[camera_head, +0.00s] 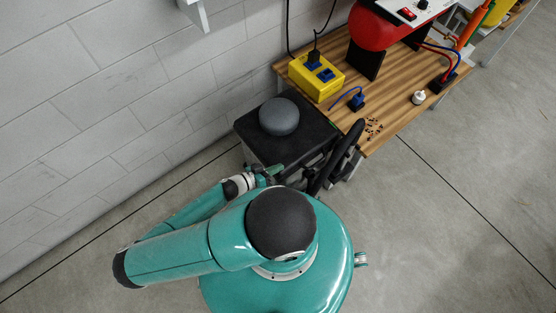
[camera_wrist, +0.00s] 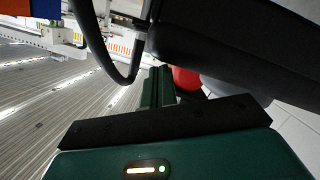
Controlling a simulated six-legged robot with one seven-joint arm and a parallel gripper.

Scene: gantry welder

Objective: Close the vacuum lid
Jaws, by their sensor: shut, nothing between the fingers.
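The vacuum is a dark box (camera_head: 309,171) standing beside the wooden bench. Its lid is a flat black top (camera_head: 251,126) with a grey dome (camera_head: 280,117) on it. I cannot tell whether a gap remains under the lid. A thick black hose (camera_head: 345,150) curves along the vacuum's right side. My gripper (camera_head: 270,171) is low at the vacuum's near side, partly hidden. In the wrist view, my gripper (camera_wrist: 158,86) has its green fingers together, empty, beside a large dark surface (camera_wrist: 230,45). Contact is unclear.
The wooden bench (camera_head: 390,98) holds a yellow socket box (camera_head: 316,77), a blue plug (camera_head: 357,101), a small white item (camera_head: 419,97) and a red machine (camera_head: 372,30). A block wall (camera_head: 110,90) stands at the left. The floor (camera_head: 450,200) at right is clear.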

